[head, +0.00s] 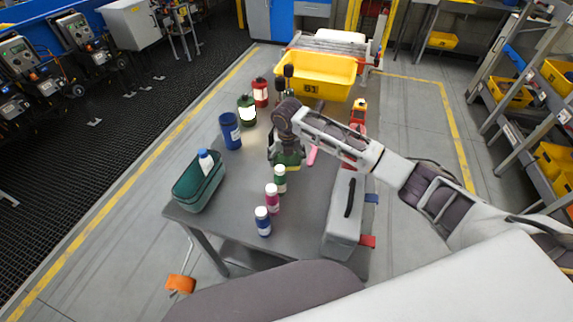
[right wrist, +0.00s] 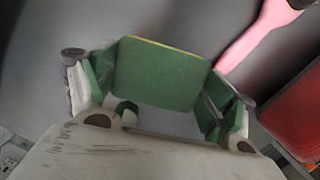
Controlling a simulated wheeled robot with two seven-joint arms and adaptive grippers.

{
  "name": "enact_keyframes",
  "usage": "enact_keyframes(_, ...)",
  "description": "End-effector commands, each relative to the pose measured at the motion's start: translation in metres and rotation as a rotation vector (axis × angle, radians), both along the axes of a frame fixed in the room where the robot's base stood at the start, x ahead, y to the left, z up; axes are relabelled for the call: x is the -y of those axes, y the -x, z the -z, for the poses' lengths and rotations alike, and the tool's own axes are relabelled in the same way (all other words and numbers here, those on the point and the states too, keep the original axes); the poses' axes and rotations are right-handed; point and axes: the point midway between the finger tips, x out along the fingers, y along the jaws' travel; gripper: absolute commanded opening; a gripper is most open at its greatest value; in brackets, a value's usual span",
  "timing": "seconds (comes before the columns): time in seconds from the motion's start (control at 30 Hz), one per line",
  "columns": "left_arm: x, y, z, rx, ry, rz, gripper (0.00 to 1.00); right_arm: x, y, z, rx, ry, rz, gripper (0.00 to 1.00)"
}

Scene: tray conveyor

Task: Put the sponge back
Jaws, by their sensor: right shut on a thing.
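The sponge is green with a thin yellow edge. In the head view the sponge (head: 290,160) shows under my right gripper (head: 287,150), low over the middle of the grey table (head: 235,178). In the right wrist view the sponge (right wrist: 155,75) lies between the two fingers of my right gripper (right wrist: 158,85), which is shut on it. I cannot tell whether the sponge touches the table. My left gripper is not in view.
White-capped green, pink and blue bottles (head: 272,198) stand in front of the gripper. A teal case (head: 199,190) and blue cup (head: 230,130) are left. A pink thing (head: 312,155) and grey toolbox (head: 342,215) are right. A yellow bin (head: 318,78) stands behind.

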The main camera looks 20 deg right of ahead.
Motion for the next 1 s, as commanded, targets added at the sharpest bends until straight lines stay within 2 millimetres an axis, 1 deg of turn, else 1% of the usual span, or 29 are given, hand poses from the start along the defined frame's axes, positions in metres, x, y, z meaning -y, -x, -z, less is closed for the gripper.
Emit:
enact_keyframes(0.27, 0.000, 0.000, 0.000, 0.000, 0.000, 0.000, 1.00, 0.000, 0.000, 0.002, -0.001, 0.000, 0.000, 0.54)
enact_keyframes(0.63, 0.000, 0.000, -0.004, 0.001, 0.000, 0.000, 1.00, 0.000, 0.000, 0.035, -0.001, -0.001, 0.001, 0.54)
enact_keyframes(1.0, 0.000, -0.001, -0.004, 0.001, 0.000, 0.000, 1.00, 0.000, 0.000, 0.038, 0.000, 0.000, 0.000, 0.54)
